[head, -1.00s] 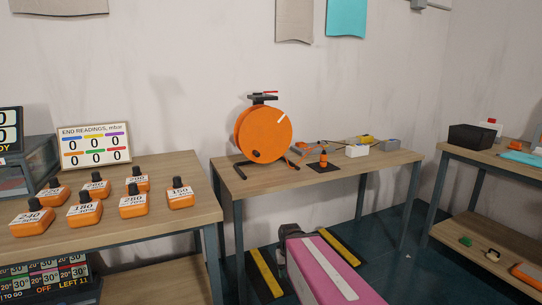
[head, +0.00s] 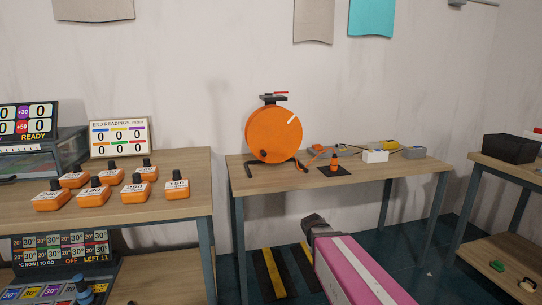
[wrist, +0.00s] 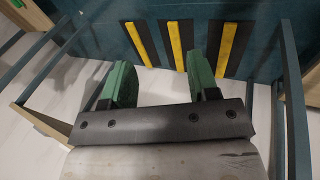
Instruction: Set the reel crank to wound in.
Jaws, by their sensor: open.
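The orange reel (head: 268,137) stands upright on a dark frame on the middle table (head: 215,205). A small black knob (head: 264,154) sits low on its face, and a white stripe (head: 291,118) is at its upper right. A black bracket with a red lever (head: 280,93) is on top. I cannot tell which of these is the crank or how it is set. My gripper shows in the wrist view (wrist: 163,82), with two green fingers apart and nothing between them. It points at the floor, away from the reel. In the head view my pink arm is low, in front of the table.
An orange cone on a dark mat (head: 334,166), a white box (head: 375,156) and a grey box (head: 413,153) stand right of the reel. A black box (head: 510,149) is on the right table. Yellow-striped strips (head: 272,274) lie on the floor.

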